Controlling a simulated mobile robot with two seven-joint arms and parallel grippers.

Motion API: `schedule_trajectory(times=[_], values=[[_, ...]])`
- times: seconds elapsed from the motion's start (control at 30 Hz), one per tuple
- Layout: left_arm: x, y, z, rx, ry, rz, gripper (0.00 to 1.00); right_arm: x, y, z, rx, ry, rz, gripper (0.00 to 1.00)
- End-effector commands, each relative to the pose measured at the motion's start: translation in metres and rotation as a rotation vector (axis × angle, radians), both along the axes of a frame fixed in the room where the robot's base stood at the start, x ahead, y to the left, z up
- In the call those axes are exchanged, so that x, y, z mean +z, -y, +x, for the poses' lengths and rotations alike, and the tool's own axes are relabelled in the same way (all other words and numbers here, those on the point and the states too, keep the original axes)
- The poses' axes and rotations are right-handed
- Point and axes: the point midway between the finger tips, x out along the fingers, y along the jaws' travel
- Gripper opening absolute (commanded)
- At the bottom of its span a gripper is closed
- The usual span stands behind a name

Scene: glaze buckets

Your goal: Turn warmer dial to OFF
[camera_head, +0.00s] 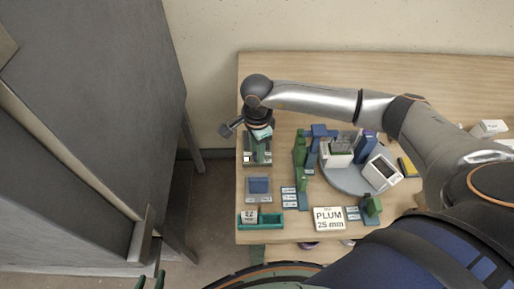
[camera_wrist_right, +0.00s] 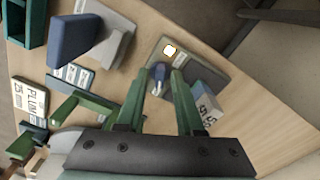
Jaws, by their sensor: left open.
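The warmer (camera_wrist_right: 190,58) is a flat grey unit at the table's left side, with a small lit window (camera_wrist_right: 170,50). The dial (camera_wrist_right: 158,72) is a small blue-grey knob on its top. In the right wrist view, my right gripper (camera_wrist_right: 158,80) has its two green fingers apart, with the dial between or just beyond the tips. Contact cannot be told. In the head view, my right gripper (camera_head: 257,150) points down over the warmer, largely covering the dial. My left gripper (camera_head: 151,281) is open and empty at the bottom edge, away from the table.
A box marked 55 (camera_wrist_right: 206,106) stands close beside the right fingers. Blue and green stands (camera_head: 301,160), a round grey turntable (camera_head: 345,181), a PLUM sign (camera_head: 328,218) and a green tray (camera_head: 268,221) crowd the table. A grey cabinet (camera_head: 95,80) is at left.

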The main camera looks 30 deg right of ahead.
Motion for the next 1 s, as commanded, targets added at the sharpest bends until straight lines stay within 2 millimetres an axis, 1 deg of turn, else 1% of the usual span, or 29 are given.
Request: schedule_trajectory(times=[0.03, 0.3, 0.8, 1.0], values=[[0.0001, 0.0, 0.0001, 0.0, 0.0, 0.0, 0.5, 0.0003, 0.0, 0.0001, 0.0, 0.0, 0.0, 0.29], [0.0002, 0.0, 0.0002, 0.0, 0.001, 0.0, 0.5, 0.0005, 0.0001, 0.0002, 0.0, 0.0, 0.0, 0.0], [0.0, 0.0, 0.0003, 0.0, 0.001, 0.0, 0.5, 0.0006, 0.0004, 0.0003, -0.005, 0.001, 0.0, 0.0], [-0.0029, 0.0, 0.0002, 0.0, 0.001, 0.0, 0.5, 0.0001, 0.0005, 0.0005, -0.053, 0.001, -0.001, 0.0]])
